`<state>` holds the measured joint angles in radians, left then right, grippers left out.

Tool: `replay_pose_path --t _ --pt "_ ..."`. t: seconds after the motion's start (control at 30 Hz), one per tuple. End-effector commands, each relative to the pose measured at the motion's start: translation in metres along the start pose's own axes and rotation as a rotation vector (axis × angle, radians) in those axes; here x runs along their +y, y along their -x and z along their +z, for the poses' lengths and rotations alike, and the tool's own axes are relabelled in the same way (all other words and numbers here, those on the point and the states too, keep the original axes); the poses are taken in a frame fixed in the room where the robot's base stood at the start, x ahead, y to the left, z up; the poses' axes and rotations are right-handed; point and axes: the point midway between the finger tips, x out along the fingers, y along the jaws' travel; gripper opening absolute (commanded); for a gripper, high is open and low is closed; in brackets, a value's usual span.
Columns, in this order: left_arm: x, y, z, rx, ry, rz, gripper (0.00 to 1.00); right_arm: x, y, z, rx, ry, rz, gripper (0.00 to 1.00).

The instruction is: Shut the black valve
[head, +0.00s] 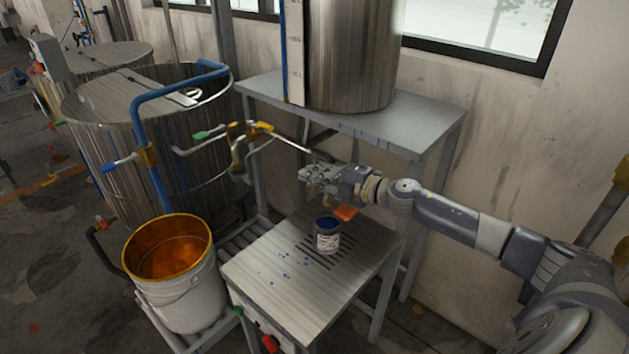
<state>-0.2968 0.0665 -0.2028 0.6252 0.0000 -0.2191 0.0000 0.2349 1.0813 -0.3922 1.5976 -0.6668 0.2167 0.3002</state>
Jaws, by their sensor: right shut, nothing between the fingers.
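A long thin lever runs right and down from the brass and yellow valve fittings (258,129) to a dark grip (321,156). This looks like the black valve's handle, though I cannot be sure. My right gripper (306,175) is just below and left of that grip, above the work table. It is shut and empty. Whether it touches the lever cannot be told, and the arm partly hides the area behind. My left gripper is not in view.
Other levers have green (201,135) and blue (108,167) grips. An orange-filled bucket (184,297) and steel vats (95,110) stand left.

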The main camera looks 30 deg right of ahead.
Motion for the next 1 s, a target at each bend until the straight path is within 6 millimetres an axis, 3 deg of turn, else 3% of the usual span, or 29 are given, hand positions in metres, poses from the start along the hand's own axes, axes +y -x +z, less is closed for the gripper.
replay_pose_path --t 0.23,1.0 --pt "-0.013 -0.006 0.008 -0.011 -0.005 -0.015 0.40 -0.002 0.013 -0.012 -0.001 0.001 0.000 0.00" --pt "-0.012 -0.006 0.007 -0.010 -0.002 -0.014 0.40 -0.001 0.015 -0.013 -0.002 0.000 0.000 0.00"
